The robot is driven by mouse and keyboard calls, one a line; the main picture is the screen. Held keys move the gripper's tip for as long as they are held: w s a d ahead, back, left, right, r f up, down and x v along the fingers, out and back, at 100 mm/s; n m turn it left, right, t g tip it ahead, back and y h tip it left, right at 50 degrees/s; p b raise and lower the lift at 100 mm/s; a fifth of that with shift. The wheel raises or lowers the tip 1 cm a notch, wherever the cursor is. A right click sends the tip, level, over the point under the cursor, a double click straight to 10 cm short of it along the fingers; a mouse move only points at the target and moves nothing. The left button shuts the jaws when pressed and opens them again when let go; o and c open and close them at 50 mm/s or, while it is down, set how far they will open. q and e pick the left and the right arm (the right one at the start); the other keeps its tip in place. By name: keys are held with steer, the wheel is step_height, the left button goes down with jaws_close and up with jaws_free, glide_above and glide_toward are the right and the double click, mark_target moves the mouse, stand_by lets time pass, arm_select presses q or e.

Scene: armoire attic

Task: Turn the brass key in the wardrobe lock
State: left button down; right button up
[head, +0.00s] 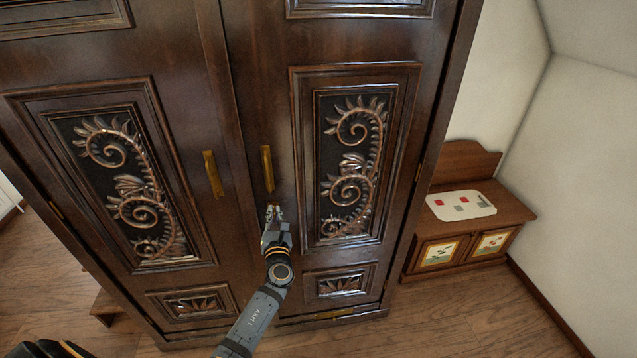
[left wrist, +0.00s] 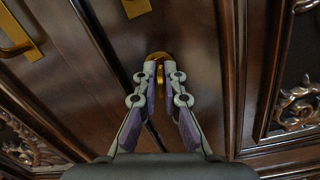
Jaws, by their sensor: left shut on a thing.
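The dark wooden wardrobe (head: 265,110) has two carved doors, both shut. The brass key (left wrist: 160,56) sits at the right door, below that door's brass handle (head: 267,168). In the left wrist view its rounded bow shows between and just beyond the fingertips. My left gripper (head: 273,212) is shut on the key, and the fingers hide part of it. The gripper also shows in the left wrist view (left wrist: 160,76). The lock behind the key is hidden. In the head view the key is mostly covered by the gripper. My right gripper is not in view.
A second brass handle (head: 213,174) stands on the left door. A low wooden bench (head: 510,205) with a pale patterned cloth (head: 460,205) stands right of the wardrobe by the wall. The wooden floor (head: 455,325) in front of the bench is clear.

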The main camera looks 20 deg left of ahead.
arm_select(q)
steer(key=shift+f+m+p, duration=0.15)
steer(key=shift+m+p, duration=0.2)
steer(key=shift+m, duration=0.65)
steer(key=c, duration=1.4)
jaws_free()
steer(key=v, duration=1.2)
steer(key=shift+w, duration=0.1)
